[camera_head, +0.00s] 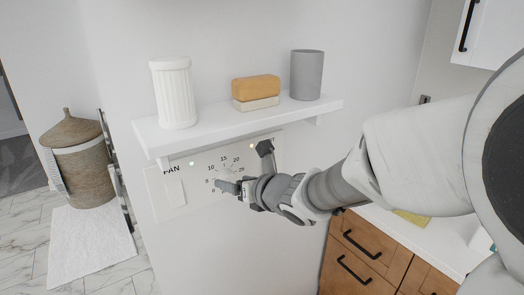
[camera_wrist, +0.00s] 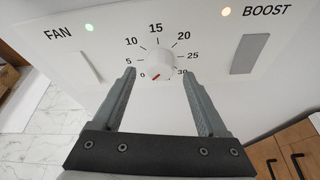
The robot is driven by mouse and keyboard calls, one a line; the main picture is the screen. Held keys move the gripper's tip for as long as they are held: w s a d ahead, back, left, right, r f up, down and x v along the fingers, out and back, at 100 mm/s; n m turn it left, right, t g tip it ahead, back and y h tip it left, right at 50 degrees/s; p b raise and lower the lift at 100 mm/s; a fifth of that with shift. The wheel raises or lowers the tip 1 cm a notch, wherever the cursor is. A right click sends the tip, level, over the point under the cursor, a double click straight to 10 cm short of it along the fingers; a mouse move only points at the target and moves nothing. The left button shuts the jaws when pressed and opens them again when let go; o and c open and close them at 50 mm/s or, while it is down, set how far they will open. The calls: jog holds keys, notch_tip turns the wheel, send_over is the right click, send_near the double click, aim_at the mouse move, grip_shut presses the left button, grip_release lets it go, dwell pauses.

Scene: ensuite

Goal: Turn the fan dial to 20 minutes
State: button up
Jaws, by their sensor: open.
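The fan dial (camera_wrist: 161,62) is a round white knob on a white wall panel (camera_wrist: 108,52). A printed scale runs around it, with 0 at lower left, 15 at the top, 20 at upper right and 30 at lower right. A small red mark shows at the dial's lower left edge, near the 0. My gripper (camera_wrist: 158,73) is open, with one finger on each side of the dial. I cannot tell whether either finger touches it. In the head view my gripper (camera_head: 232,187) is at the panel (camera_head: 160,208) and partly hides the dial and scale.
A white shelf (camera_head: 217,128) juts out above the panel, holding a ribbed white cup (camera_head: 174,94), a sponge-like block (camera_head: 256,88) and a grey cup (camera_head: 306,75). A BOOST switch (camera_wrist: 249,54) is right of the dial. A wooden cabinet (camera_head: 362,252) stands at lower right.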

jog(key=shift+x, duration=0.95)
grip_shut()
